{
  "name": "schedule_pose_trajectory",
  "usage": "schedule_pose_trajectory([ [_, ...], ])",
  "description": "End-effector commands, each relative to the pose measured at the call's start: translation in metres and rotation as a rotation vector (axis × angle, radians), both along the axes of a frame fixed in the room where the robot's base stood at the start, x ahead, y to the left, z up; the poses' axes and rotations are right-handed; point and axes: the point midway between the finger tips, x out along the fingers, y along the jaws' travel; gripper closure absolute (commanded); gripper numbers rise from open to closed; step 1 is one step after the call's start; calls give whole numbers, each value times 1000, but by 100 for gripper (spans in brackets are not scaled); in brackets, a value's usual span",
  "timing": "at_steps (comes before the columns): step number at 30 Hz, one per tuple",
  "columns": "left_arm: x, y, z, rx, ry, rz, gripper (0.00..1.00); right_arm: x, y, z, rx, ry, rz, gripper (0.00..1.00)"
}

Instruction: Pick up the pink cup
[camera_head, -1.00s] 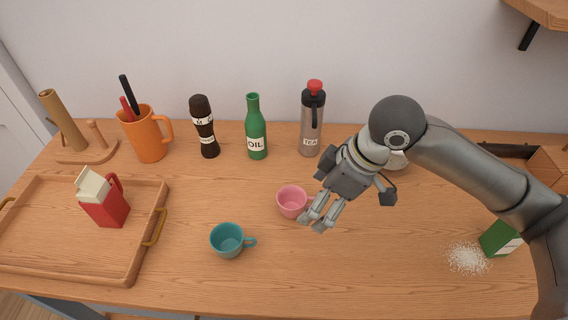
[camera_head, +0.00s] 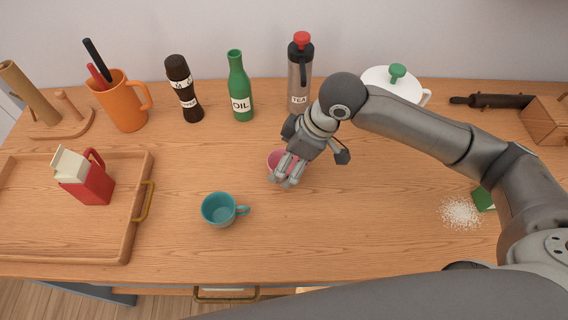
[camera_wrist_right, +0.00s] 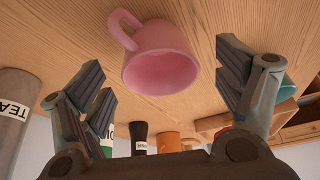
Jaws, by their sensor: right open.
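The pink cup (camera_head: 276,160) stands on the wooden counter, mostly hidden behind my right gripper (camera_head: 287,180) in the head view. In the right wrist view the pink cup (camera_wrist_right: 160,58) shows its open mouth, with its handle at the upper left. My right gripper (camera_wrist_right: 165,92) is open in that view, with one finger on each side of the frame. The cup lies ahead of the gap between the fingers, and nothing is held. My left gripper is not in view.
A teal cup (camera_head: 219,210) stands left of the gripper. A wooden tray (camera_head: 125,245) holds a red carton (camera_head: 92,186). A green oil bottle (camera_head: 239,90), a tea flask (camera_head: 299,75) and a white pot (camera_head: 385,82) stand behind. White grains (camera_head: 461,213) lie at right.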

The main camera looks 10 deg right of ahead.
Motion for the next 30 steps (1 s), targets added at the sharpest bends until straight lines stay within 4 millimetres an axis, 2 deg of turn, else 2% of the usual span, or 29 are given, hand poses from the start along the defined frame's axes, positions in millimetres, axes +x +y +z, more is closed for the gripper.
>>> schedule_pose_trajectory([
  [5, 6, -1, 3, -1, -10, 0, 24, 3, 7, -18, -1, 1, 1, 13],
  [12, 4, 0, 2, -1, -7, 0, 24, 4, 7, -20, 1, -1, 1, 13],
  [24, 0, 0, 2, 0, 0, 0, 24, 4, 7, -19, 0, 0, 1, 63],
  [30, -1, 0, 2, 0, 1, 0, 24, 4, 7, -19, 0, -2, 1, 64],
])
